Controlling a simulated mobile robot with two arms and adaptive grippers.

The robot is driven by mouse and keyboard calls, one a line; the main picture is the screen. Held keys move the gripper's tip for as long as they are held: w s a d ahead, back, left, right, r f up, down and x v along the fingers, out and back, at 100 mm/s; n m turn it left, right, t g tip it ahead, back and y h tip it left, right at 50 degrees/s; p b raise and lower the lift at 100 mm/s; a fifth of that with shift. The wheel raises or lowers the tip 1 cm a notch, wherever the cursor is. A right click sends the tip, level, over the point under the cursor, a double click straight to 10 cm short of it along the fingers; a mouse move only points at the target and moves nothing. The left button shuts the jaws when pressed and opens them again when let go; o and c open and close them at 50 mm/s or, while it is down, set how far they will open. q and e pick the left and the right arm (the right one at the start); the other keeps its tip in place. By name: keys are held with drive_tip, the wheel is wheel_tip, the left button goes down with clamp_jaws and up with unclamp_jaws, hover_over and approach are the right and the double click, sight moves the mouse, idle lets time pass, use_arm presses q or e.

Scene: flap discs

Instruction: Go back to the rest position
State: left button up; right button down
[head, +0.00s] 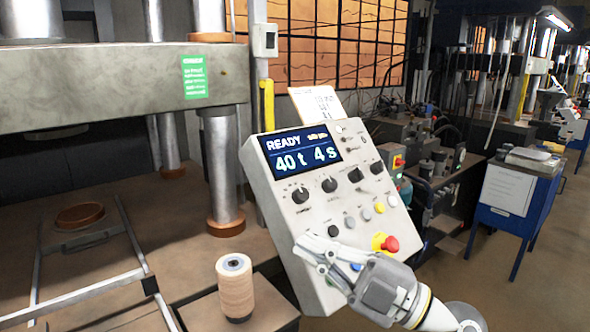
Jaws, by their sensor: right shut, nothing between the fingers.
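My right gripper (314,250) is shut and empty. It lies in front of the lower part of a tilted control panel (290,218), near its left edge, and hides some of the panel there. I cannot tell whether its tips touch the panel. The panel's screen (303,152) reads "READY", "40 t" and "4 s". A red mushroom button (388,244) on a yellow base sits just above my right wrist. A blue button (356,267) shows beside the gripper. My left gripper is not in view.
A press with a steel column (221,165) and a heavy crossbeam (100,88) stands at the left. A wire frame (135,243) lies on its bed. A stack of discs (235,288) stands on a small table. Blue cabinet (507,196) at right; floor there is clear.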

drive_tip(key=w+d+f+m+t+h, duration=0.2)
drive_tip(key=d+m+t+h, duration=0.35)
drive_tip(key=m, duration=0.25)
drive_tip(key=w+d+f+m+t+h, duration=0.2)
drive_tip(key=d+m+t+h, duration=0.4)
drive_tip(key=m, duration=0.3)
drive_tip(key=s+d+f+m+g+h, duration=0.25)
drive_tip(key=d+f+m+h, duration=0.2)
drive_tip(key=f, duration=0.45)
drive_tip(key=s+d+f+m+g+h, duration=0.1)
drive_tip(key=d+f+m+g+h, duration=0.3)
drive_tip(key=f, duration=0.6)
drive_tip(key=s+a+f+n+g, duration=0.1)
drive_tip(key=s+f+g, duration=0.5)
drive_tip(key=s+f, duration=0.45)
drive_tip(key=s+a+f+n+g, duration=0.15)
drive_tip(key=s+f+g, duration=0.5)
drive_tip(key=s, duration=0.65)
wheel_tip(320, 180, down, 26)
drive_tip(key=s+d+f+g, duration=0.1)
drive_tip(key=s+d+f, duration=0.2)
drive_tip(key=s+f, duration=1.4)
drive_tip(key=shift+s+f, duration=0.2)
drive_tip(key=shift+s, duration=0.15)
